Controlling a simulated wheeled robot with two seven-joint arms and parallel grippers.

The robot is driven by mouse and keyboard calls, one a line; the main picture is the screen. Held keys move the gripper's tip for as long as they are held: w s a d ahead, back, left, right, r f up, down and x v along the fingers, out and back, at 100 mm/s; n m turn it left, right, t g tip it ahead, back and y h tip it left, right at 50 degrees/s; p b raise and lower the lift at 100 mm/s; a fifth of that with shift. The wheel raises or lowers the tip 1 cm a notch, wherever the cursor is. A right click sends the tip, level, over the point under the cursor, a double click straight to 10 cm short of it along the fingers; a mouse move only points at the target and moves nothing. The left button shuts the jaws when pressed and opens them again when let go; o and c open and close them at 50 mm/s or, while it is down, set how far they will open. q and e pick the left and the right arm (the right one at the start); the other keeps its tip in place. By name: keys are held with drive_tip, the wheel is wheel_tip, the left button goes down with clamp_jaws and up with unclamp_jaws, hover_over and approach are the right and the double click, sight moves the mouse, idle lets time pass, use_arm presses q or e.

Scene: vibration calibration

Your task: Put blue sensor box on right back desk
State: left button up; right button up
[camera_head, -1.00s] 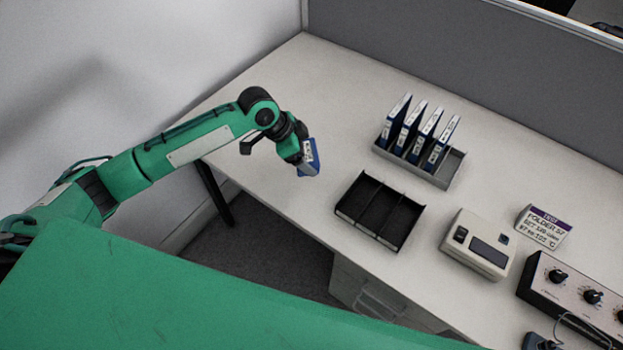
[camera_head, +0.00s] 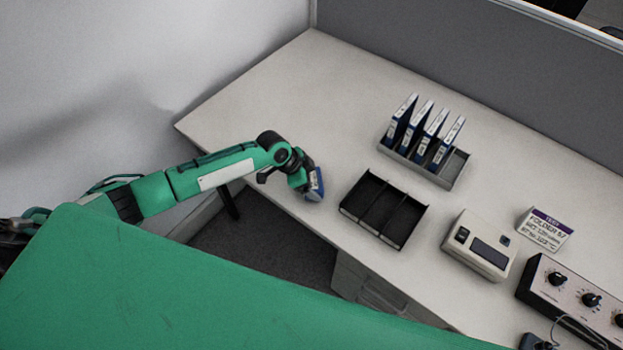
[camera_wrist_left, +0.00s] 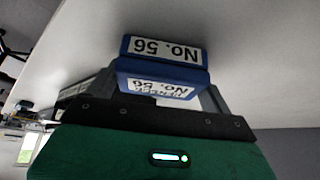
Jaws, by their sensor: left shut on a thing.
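My left gripper (camera_head: 307,182) is shut on a blue sensor box (camera_head: 317,187) with a white label. It holds the box near the left front edge of the light desk (camera_head: 270,100). The left wrist view shows the box (camera_wrist_left: 165,67) between the fingers, with "No. 56" on two blue faces. Whether its underside touches the desk cannot be told. My right gripper is not in view.
An empty black divided tray (camera_head: 384,209) stands right of the held box. Behind it, a grey rack (camera_head: 452,172) holds several blue folders. A beige device (camera_head: 479,245), a label sign (camera_head: 544,230) and a knob panel (camera_head: 573,292) stand farther right. The desk's back left is clear.

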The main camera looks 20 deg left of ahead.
use_arm(q)
drive_tip(key=shift+f, duration=0.1)
drive_tip(key=o, duration=0.9)
drive_tip(key=shift+o, duration=0.2)
drive_tip(key=shift+r, duration=0.25)
drive_tip(key=shift+a+r, duration=0.2)
drive_tip(key=shift+a, duration=0.05)
drive_tip(key=b+v, duration=0.2)
drive_tip(key=v, duration=0.9)
drive_tip(key=shift+r, duration=0.2)
